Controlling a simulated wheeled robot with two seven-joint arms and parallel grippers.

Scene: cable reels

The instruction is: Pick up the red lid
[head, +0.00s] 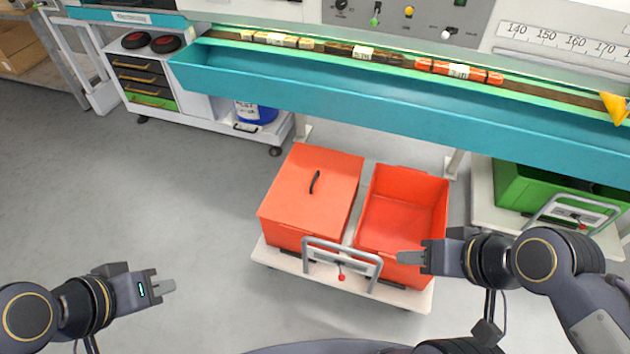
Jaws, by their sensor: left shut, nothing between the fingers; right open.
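The red lid (325,176) lies flat on the left red crate (283,235) on a white cart. A black handle (314,182) stands in the middle of the lid. Beside it on the right is an open, empty red crate (402,185). My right gripper (412,258) is open and empty, in front of the open crate's near wall in the picture and to the right of the lid. My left gripper (165,287) is shut and empty over the floor, left of and nearer than the lid. Neither gripper touches the lid.
The white cart (268,255) has a grey push handle (340,262) at its near side. A teal trough bench (350,100) runs behind the crates. A green crate (520,188) stands on another cart at the right. The floor on the left (130,200) is clear.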

